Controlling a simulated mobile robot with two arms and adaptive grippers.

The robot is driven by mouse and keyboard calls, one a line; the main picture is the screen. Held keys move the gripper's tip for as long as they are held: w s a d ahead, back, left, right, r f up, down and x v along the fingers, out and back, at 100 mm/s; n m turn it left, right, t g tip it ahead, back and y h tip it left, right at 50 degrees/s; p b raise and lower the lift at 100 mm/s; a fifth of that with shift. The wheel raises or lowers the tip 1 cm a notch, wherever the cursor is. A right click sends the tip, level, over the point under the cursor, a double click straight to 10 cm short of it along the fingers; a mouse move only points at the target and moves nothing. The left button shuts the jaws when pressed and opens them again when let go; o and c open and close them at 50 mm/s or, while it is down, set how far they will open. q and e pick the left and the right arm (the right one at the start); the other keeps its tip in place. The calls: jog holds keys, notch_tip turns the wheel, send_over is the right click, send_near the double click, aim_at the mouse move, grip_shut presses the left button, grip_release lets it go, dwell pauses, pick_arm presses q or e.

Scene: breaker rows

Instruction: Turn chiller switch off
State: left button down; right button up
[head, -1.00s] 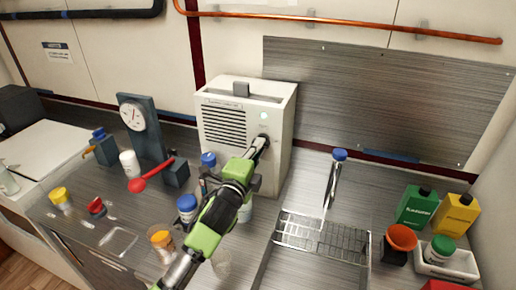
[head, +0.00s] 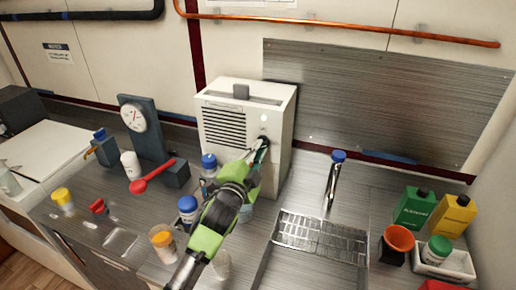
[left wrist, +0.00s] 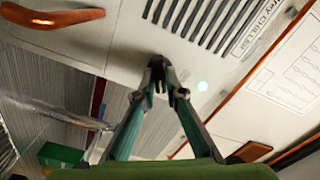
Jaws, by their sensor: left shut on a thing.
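The chiller (head: 243,140) is a white box with a slatted vent, standing on the counter against the wall. A small pale round lamp (head: 264,117) is on its front; it also shows in the left wrist view (left wrist: 202,86). My left gripper (head: 262,144) reaches the front panel just below the lamp. In the left wrist view my left fingers (left wrist: 158,88) are closed around a dark rotary switch (left wrist: 157,65) on the chiller face. The fingers hide much of the switch, so I cannot tell its exact setting. My right gripper is out of view.
Blue-capped bottles (head: 187,207) and an orange-capped jar (head: 163,241) stand close to my left arm. A red-handled lever (head: 152,178) and a dial gauge (head: 139,117) are left of the chiller.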

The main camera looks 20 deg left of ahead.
pick_arm(q)
jog(key=n+p, duration=0.3)
jog(key=n, duration=0.9)
jog(key=shift+p, duration=0.35)
jog(key=shift+n, duration=0.3)
jog(key=c, duration=2.1)
grip_release()
jog(key=shift+w, duration=0.1)
jog(key=s, duration=1.2)
jog(key=shift+a, duration=0.2)
jog(key=shift+s+f, duration=0.1)
jog(key=shift+f, duration=0.05)
